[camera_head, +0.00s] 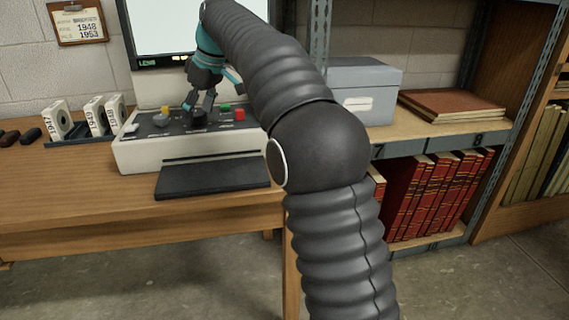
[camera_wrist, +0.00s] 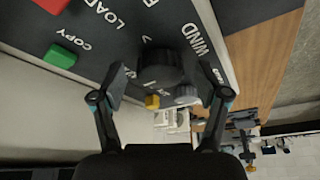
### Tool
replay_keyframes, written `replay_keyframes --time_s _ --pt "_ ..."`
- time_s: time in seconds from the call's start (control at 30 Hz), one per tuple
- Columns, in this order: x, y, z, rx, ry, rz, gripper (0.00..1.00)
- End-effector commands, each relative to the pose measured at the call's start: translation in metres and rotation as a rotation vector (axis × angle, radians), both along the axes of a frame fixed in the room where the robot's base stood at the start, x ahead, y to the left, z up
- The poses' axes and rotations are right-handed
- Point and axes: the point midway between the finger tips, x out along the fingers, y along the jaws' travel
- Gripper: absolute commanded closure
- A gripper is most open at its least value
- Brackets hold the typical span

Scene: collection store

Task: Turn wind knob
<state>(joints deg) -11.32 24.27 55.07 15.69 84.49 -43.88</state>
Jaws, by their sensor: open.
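The wind knob (camera_wrist: 160,66) is a large black dial beside the printed word WIND on the dark sloped panel of a cream machine (camera_head: 195,148). In the head view the knob (camera_head: 199,119) shows below my gripper (camera_head: 199,103), which points down at the panel. In the wrist view my gripper (camera_wrist: 165,88) is open, with one finger on each side of the knob. Some gap shows between the fingers and the knob; I cannot tell whether either finger touches it. Nothing is held.
A green COPY button (camera_wrist: 60,56) and a red button (camera_head: 239,114) sit right of the knob in the head view. A yellow control (camera_head: 165,111) is left. A screen (camera_head: 160,30) stands behind. Small white boxes (camera_head: 57,118) stand left; a grey box (camera_head: 352,88) is right.

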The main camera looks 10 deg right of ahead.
Motion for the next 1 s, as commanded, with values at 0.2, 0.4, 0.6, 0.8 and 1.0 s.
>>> replay_keyframes --time_s 0.2,0.4,0.6,0.8,1.0 --pt "-0.0022 0.0021 0.0005 0.0 -0.002 -0.195 0.26" --pt "-0.0032 0.0035 0.0 0.0 -0.001 -0.368 0.26" --pt "-0.0036 0.0049 -0.0009 0.0 -0.001 -0.534 0.26" --pt "-0.0038 0.0065 -0.0018 0.0 -0.002 -0.698 0.26" --pt "-0.0038 0.0084 -0.0033 0.0 -0.002 -0.865 0.26"
